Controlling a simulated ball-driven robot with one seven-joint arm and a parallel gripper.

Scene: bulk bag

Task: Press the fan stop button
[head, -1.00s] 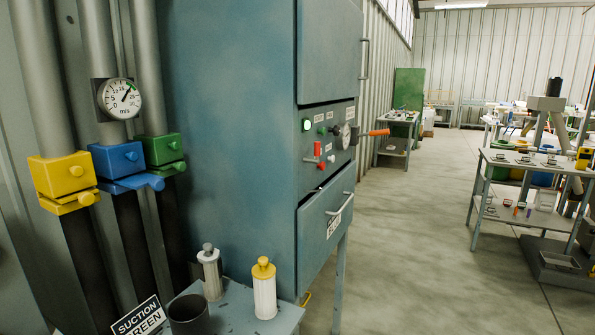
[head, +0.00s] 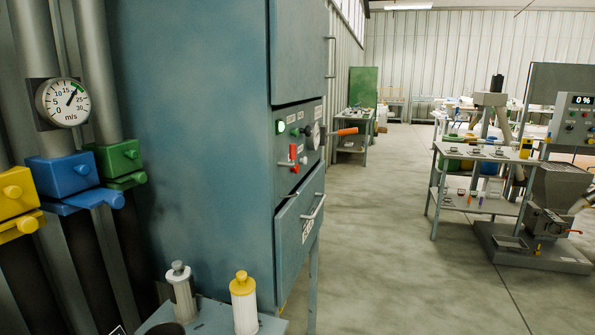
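The control panel (head: 310,118) is on the side of a blue-grey cabinet (head: 200,130), seen at a steep angle. It carries a lit green lamp (head: 280,127), a green button (head: 294,132), a dark knob (head: 307,130) and a round gauge (head: 316,136). Below are a red switch-like part (head: 293,153) and a small red button (head: 303,160). The labels are too small to read, so I cannot tell which is the fan stop button. My gripper is not in view.
A shelf with two white filter cartridges (head: 244,305) stands at the cabinet's foot. Pipes with yellow, blue and green (head: 119,160) valves are at left. Open floor (head: 390,220) lies right of the cabinet, before a trolley (head: 470,155).

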